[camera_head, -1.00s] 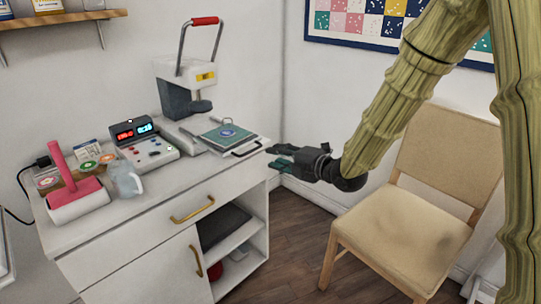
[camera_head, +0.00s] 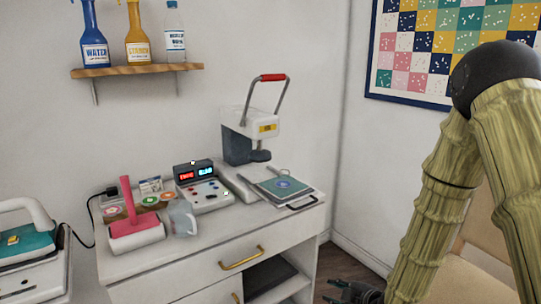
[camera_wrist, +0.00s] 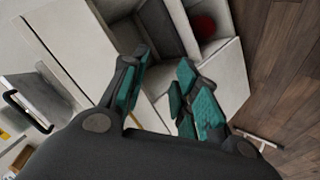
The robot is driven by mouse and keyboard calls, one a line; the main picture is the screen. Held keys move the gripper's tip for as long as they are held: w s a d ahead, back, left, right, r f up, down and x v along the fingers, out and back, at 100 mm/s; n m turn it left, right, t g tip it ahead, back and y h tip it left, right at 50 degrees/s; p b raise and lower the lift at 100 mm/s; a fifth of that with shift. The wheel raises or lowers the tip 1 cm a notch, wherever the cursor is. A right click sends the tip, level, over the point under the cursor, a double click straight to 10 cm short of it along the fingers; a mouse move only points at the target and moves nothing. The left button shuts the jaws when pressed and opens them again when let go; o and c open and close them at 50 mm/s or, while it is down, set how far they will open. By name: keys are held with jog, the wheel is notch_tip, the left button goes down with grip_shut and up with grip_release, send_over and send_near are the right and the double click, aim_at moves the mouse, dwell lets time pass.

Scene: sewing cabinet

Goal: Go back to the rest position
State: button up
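My gripper (camera_wrist: 160,95) shows in the wrist view with its two teal-padded fingers apart and nothing between them. In the head view my gripper (camera_head: 345,290) is low at the bottom edge, to the right of the white cabinet (camera_head: 205,262), and partly cut off by the frame. My bamboo-like arm bends down along the right side. The wrist view looks down past the fingers at the cabinet's open shelves.
On the cabinet top stand a heat press (camera_head: 250,140), a control box (camera_head: 203,188), a pink-handled roller (camera_head: 132,225) and a clear jug (camera_head: 182,218). A tan chair (camera_head: 478,235) stands behind my arm. A wall shelf (camera_head: 138,71) holds bottles.

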jog(key=s+f+m+g+h, duration=0.25)
jog(key=s+f+m, duration=0.25)
jog(key=s+f, duration=0.55)
jog(key=s+d+f+m+g+h, duration=0.15)
jog(key=s+f+m+g, duration=0.4)
jog(key=s, duration=0.85)
jog(key=s+d+f+m+g+h, duration=0.15)
jog(key=s+f+m, duration=0.45)
jog(key=s+f, duration=0.6)
notch_tip(320, 180, up, 17)
jog(key=s+p, duration=0.1)
jog(key=p, duration=1.4)
jog(key=shift+r+n, duration=0.15)
jog(key=shift+n, duration=0.2)
jog(key=shift+s+y, duration=0.1)
jog(key=shift+y, duration=0.15)
